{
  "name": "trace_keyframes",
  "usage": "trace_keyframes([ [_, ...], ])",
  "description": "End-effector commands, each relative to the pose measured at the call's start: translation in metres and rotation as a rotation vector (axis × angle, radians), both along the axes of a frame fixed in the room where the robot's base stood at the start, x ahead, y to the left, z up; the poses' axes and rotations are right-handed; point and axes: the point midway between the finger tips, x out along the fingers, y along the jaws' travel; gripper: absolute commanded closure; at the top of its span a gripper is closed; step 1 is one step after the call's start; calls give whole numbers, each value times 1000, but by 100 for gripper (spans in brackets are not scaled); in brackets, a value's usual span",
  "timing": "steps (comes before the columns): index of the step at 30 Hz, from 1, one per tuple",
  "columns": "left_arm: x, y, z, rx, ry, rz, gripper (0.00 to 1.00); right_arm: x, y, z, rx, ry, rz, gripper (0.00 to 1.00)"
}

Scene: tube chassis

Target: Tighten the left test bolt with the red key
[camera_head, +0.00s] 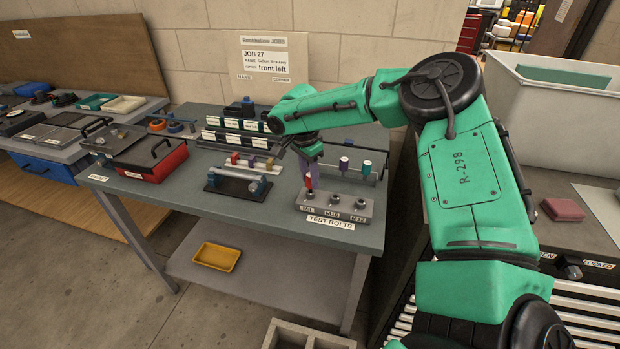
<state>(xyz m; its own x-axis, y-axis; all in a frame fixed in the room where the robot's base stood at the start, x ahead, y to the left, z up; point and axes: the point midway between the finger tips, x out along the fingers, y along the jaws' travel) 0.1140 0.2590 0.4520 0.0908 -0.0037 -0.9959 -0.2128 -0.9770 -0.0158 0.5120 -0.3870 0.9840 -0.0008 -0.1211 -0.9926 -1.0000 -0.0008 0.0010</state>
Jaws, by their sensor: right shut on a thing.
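The test bolts block (342,211) is a grey bar near the front right of the bench, with a label on its front edge. Three bolts stand on it; the left test bolt (308,197) is at its left end. My right gripper (310,163) hangs just above and behind the left bolt and is shut on the red key (311,182). The red key is upright over the left bolt, mostly hidden by the gripper; I cannot tell whether it touches the bolt. My left gripper is not in view.
A red toolbox (150,160) sits at the bench's left. A yellow tray (216,257) lies on the lower shelf. The bench front is clear.

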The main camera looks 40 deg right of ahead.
Motion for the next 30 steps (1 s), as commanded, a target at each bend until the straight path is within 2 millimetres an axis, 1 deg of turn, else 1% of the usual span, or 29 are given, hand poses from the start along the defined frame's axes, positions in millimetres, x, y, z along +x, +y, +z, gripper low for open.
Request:
trace_keyframes([
  [5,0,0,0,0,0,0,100,1,0,1,0,-4,0,100],
  [10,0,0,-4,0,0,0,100,2,0,0,-2,-4,-190,100],
  [17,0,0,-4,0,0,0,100,2,0,1,-1,-4,-217,100],
  [21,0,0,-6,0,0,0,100,3,0,1,-2,-5,-391,100],
  [27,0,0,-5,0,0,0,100,3,0,2,-1,-5,-399,100],
  [29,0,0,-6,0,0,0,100,3,0,1,-2,-5,-455,100],
  [30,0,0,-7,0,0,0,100,3,0,1,-1,-5,-518,100],
])
